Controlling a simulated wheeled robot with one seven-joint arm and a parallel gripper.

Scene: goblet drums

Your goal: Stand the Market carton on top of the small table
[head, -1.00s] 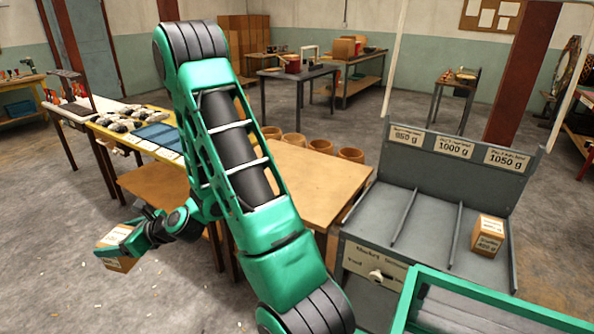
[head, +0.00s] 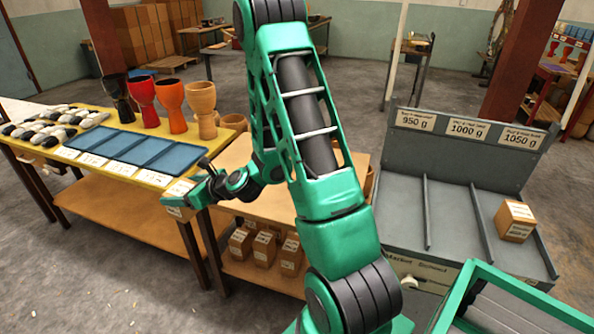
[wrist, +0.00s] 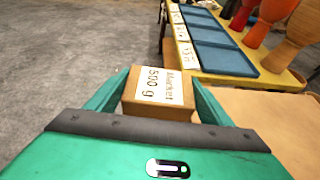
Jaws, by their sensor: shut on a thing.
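The Market carton (wrist: 160,110) is a small brown box with a white label reading "Market" and a weight in grams. My gripper (wrist: 160,98) is shut on it, one green finger on each side. In the head view my gripper (head: 188,193) holds the carton (head: 174,212) in front of the yellow table's right end. The low wooden-topped table (head: 238,155), which looks like the small table, is just right of it, partly hidden by my arm. Its bare top also shows in the wrist view (wrist: 265,115). The carton appears to be in the air, clear of that top.
A yellow table (head: 105,113) with blue trays and several goblet drums (head: 172,100) stands left. Several cartons (head: 264,247) sit on the wooden table's lower shelf. A grey sorting stand (head: 455,215) with dividers and one carton (head: 515,221) is at right.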

